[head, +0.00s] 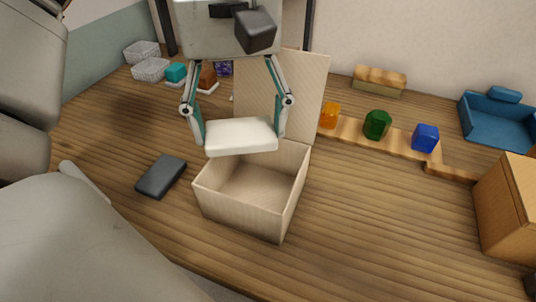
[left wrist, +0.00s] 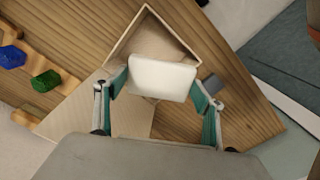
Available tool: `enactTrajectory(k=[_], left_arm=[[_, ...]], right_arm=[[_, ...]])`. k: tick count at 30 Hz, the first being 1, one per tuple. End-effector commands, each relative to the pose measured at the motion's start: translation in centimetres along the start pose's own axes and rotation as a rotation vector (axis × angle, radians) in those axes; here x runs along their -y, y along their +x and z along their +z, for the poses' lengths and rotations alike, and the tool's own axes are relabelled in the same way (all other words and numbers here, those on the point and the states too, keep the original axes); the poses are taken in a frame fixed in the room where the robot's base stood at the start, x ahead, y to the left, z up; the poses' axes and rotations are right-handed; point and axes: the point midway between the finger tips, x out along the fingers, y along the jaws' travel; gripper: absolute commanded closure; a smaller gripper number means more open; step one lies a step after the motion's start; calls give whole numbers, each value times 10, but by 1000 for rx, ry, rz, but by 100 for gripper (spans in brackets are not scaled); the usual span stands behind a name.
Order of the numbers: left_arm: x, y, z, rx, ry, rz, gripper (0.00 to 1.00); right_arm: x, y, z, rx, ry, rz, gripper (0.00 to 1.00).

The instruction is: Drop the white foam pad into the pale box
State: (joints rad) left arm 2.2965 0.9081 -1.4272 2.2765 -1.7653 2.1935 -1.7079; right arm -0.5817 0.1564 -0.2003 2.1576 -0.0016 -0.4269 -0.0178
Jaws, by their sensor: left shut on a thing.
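My left gripper (head: 238,138) is shut on the white foam pad (head: 240,134), one finger at each end of it. The pale box (head: 245,214) stands open on the table, its lid (head: 305,95) raised at the back. The gripper holds the pad above the back part of the box opening. In the left wrist view the white foam pad (left wrist: 162,78) sits between the two fingers and covers part of the pale box (left wrist: 183,27). Part of the box's inside is hidden by the pad. My right gripper is not in view.
A dark grey block (head: 161,176) lies left of the box. A wooden strip with orange, green (head: 377,125) and blue (head: 425,138) pieces runs to the right. A brown box (head: 508,210) stands at the right edge. Wire baskets (head: 150,68) are at the back left.

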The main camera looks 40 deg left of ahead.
Motion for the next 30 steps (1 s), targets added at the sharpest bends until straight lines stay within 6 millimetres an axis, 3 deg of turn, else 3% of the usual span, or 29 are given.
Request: enactTrajectory(k=[11,12,14,15,25,30], left_arm=[[0,4,0,-2,1,2,46],[0,4,0,-2,1,2,29],[0,4,0,-2,1,2,13],[0,4,0,-2,1,2,12],[0,4,0,-1,1,2,12],[-1,-11,0,-3,-1,4,12]], right_arm=[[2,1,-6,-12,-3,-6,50],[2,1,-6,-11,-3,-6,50],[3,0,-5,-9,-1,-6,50],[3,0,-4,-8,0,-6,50],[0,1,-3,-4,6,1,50],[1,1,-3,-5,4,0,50]])
